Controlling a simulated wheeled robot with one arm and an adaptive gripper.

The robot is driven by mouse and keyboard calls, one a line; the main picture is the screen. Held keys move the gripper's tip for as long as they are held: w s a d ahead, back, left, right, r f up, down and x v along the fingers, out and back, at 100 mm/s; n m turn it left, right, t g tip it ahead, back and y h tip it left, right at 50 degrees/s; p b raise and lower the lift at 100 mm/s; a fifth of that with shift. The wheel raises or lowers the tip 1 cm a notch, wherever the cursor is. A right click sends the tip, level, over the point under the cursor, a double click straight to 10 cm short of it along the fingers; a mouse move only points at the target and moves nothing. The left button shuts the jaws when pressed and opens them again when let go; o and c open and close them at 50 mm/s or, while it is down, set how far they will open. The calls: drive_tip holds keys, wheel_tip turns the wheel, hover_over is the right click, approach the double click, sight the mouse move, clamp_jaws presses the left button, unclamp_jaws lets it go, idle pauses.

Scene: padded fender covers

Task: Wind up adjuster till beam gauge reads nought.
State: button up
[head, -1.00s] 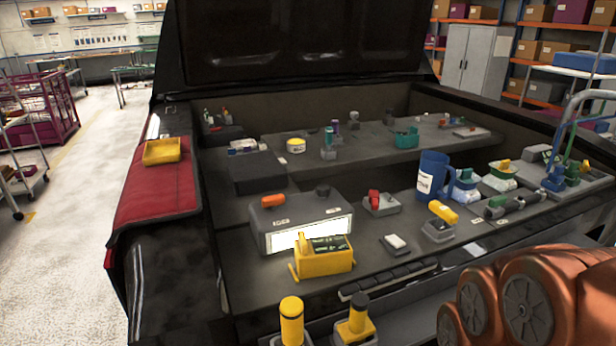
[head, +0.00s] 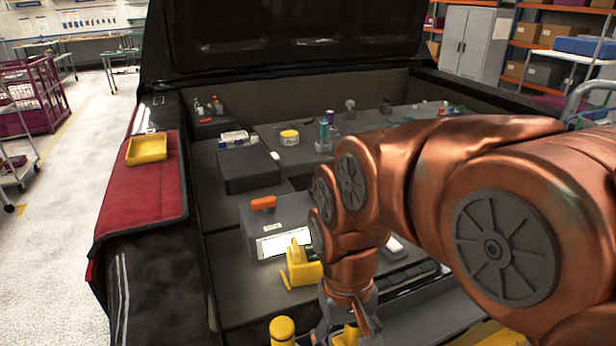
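A grey box (head: 262,218) with an orange handle on top and a bright white front panel (head: 270,245) sits in the bay; it may be the beam gauge, but I cannot read any value. A yellow unit (head: 303,273) stands in front of it, partly behind my arm. A yellow post (head: 282,329) is at the bottom edge. My gripper (head: 348,322) points down at the front edge, over a yellow-topped piece (head: 346,337) that is mostly hidden. I cannot tell which part is the adjuster, or whether my fingers touch the yellow piece or are closed.
A red padded cover (head: 150,190) with a yellow tray (head: 147,149) lies on the left fender. A dark block (head: 250,172), a yellow tub (head: 290,137) and small tools stand farther back. My arm hides the bay's right side.

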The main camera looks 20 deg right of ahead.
drive_tip(key=w+d+r+m, duration=0.1)
drive_tip(key=w+r+m, duration=0.15)
drive_tip(key=w, duration=0.45)
drive_tip(key=w+d+r+m+p, duration=0.1)
drive_tip(key=w+r+m, duration=0.1)
drive_tip(key=w+r, duration=0.3)
drive_tip(key=w+d+r+m, duration=0.2)
drive_tip(key=w, duration=0.6)
drive_tip(key=w+d+m, duration=0.2)
drive_tip(key=w, duration=0.3)
drive_tip(key=w+d+r+m+t, duration=0.1)
drive_tip(key=w+d+m, duration=0.1)
drive_tip(key=w, duration=0.4)
drive_tip(key=w+d+r+m+p, duration=0.1)
drive_tip(key=w+d+m, duration=0.2)
drive_tip(key=w, duration=0.3)
drive_tip(key=shift+d+t, duration=0.2)
drive_tip(key=shift+t, duration=0.1)
drive_tip(key=shift+w+d, duration=0.3)
drive_tip(key=shift+w, duration=0.2)
drive_tip(key=shift+f+m+b, duration=0.25)
drive_tip(key=shift+f+b, duration=0.05)
drive_tip(key=shift+f, duration=1.1)
drive_tip(key=shift+f+p, duration=1.1)
drive_tip(key=shift+f, duration=1.45)
drive_tip(key=shift+c, duration=0.3)
